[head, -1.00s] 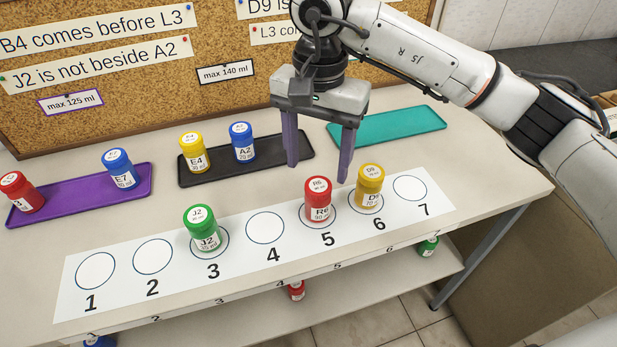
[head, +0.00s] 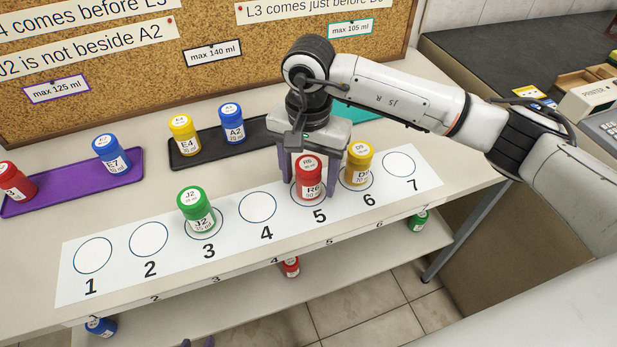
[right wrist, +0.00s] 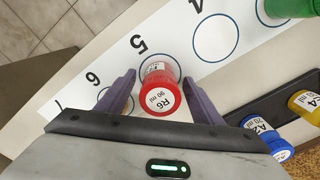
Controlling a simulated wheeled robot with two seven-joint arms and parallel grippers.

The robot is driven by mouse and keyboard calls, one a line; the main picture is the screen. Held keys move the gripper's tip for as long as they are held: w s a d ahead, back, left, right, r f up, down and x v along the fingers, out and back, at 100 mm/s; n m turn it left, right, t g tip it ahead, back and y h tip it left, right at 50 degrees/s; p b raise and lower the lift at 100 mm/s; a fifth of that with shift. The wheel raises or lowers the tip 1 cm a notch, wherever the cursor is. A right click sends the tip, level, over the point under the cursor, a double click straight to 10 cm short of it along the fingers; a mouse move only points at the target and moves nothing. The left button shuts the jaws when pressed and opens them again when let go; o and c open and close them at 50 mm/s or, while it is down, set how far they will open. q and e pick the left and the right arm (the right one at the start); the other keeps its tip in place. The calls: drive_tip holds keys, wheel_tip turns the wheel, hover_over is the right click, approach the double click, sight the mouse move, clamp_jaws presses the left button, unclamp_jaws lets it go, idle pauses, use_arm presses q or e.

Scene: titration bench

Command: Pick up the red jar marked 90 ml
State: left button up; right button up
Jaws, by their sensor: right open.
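The red jar R6 marked 90 ml (head: 309,177) stands upright on circle 5 of the white numbered strip. It also shows in the right wrist view (right wrist: 161,98), between the fingers. My right gripper (head: 309,185) is open, pointing down, with one finger on each side of this jar. In the right wrist view (right wrist: 160,95) there are gaps between the fingers and the jar. My left gripper may be the small purple tips at the bottom edge of the head view (head: 197,342), but its jaws are not clear.
A yellow jar D9 (head: 358,164) stands on circle 6, close to the right finger. A green jar J2 (head: 196,210) is on circle 3. Blue A2 (head: 232,123) and yellow E4 (head: 184,134) stand on the black tray. Circle 4 (head: 257,207) is free.

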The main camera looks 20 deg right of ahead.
drive_tip(key=c, duration=1.2)
drive_tip(key=shift+r, duration=0.2)
